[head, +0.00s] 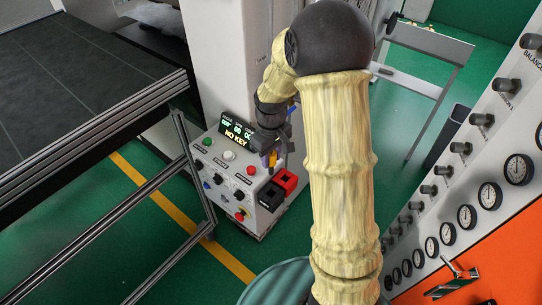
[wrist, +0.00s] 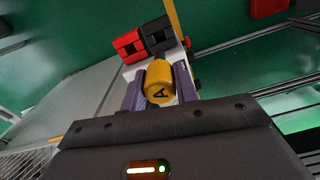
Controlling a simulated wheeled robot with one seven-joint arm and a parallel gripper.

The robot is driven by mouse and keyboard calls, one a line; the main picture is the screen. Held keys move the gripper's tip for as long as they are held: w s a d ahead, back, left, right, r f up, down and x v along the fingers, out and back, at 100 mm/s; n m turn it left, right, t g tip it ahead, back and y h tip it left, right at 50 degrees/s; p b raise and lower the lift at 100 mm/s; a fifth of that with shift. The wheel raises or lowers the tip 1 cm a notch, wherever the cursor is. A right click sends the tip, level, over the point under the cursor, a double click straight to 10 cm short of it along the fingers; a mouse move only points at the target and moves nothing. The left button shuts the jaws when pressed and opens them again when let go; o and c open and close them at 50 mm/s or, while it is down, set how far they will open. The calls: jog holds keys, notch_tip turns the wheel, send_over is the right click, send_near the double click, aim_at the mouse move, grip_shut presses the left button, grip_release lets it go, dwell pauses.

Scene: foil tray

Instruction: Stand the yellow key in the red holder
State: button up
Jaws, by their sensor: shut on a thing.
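My gripper (head: 272,157) is shut on the yellow key (wrist: 158,84), which has a dark letter A on its end. The key sits between the two purple fingers in the wrist view. In the head view only a small part of the key (head: 273,159) shows. The red holder (head: 288,179) is a block with a dark opening at the right corner of the control box; it also shows in the wrist view (wrist: 128,46). In the wrist view the key is apart from it, and the red holder lies beyond the fingertips, up and left.
A black holder (head: 270,196) stands against the red one. The control box (head: 215,172) has knobs, buttons and a display (head: 237,132) reading NO KEY. A railed dark platform (head: 80,80) is at left. A gauge panel (head: 470,190) is at right.

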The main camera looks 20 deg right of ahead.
aim_at(270, 172)
jog(key=shift+r+p, duration=0.3)
jog(key=shift+r, duration=0.25)
jog(key=shift+f, duration=0.1)
jog(key=f+m+b, duration=0.1)
jog(key=f+m, duration=0.1)
jog(key=f, duration=0.1)
jog(key=f+m+b, duration=0.2)
jog(key=m, duration=0.1)
jog(key=f+m+b, duration=0.1)
jog(key=f+m, duration=0.1)
jog(key=f, duration=0.1)
jog(key=shift+w+f+m+b, duration=0.3)
jog(key=shift+m, duration=0.1)
jog(key=shift+f+m, duration=0.3)
jog(key=shift+m, duration=0.2)
jog(key=shift+w, duration=0.1)
